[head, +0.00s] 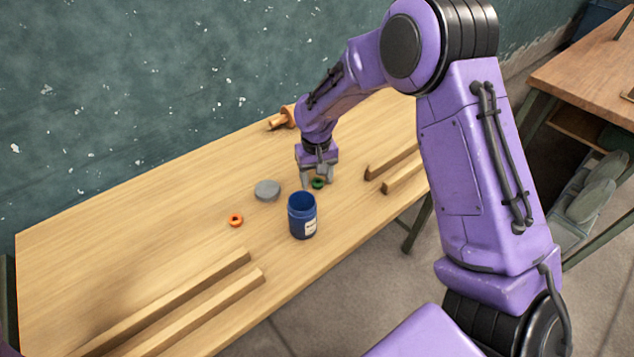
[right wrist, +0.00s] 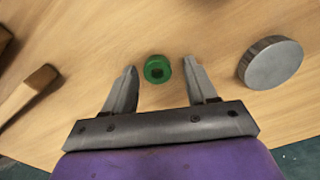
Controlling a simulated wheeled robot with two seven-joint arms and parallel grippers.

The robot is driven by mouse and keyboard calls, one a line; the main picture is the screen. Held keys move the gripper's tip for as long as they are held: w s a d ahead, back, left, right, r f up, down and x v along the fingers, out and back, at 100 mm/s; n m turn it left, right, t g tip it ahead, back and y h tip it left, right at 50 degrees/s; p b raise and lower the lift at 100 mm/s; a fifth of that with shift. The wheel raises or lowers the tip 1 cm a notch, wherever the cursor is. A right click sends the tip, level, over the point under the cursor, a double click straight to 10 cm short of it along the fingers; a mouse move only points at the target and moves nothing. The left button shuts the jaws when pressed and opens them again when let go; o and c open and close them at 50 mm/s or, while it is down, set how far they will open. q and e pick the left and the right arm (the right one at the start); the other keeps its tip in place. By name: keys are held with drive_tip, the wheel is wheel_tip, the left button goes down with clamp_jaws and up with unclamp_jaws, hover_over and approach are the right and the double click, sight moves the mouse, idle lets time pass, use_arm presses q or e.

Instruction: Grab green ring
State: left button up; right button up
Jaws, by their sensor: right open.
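The green ring (head: 318,183) lies flat on the wooden table behind the blue jar. In the right wrist view the green ring (right wrist: 157,69) sits between the tips of my open fingers, with a gap on each side. My right gripper (head: 317,176) points down over the ring; its two fingers also show in the right wrist view (right wrist: 160,76). It holds nothing. How high the fingertips are above the table is hard to tell. My left gripper is not in view.
An open blue jar (head: 302,217) stands in front of the ring. A grey disc (head: 267,190) and an orange ring (head: 235,220) lie to the left. Wooden rails (head: 198,299) lie at the front left, with shorter ones (head: 392,167) at the right. A wooden piece (head: 281,119) lies near the wall.

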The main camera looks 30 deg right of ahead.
drive_tip(key=shift+f, duration=0.1)
drive_tip(key=c, duration=1)
drive_tip(key=shift+c, duration=0.2)
drive_tip(key=shift+r, duration=0.5)
drive_tip(key=s+a+r+p, duration=0.2)
drive_tip(key=s+r, duration=0.4)
drive_tip(key=s+a+r+p, duration=0.2)
drive_tip(key=s+a+r, duration=0.1)
drive_tip(key=s+r, duration=0.3)
drive_tip(key=shift+s+a, duration=0.3)
drive_tip(key=shift+s, duration=0.15)
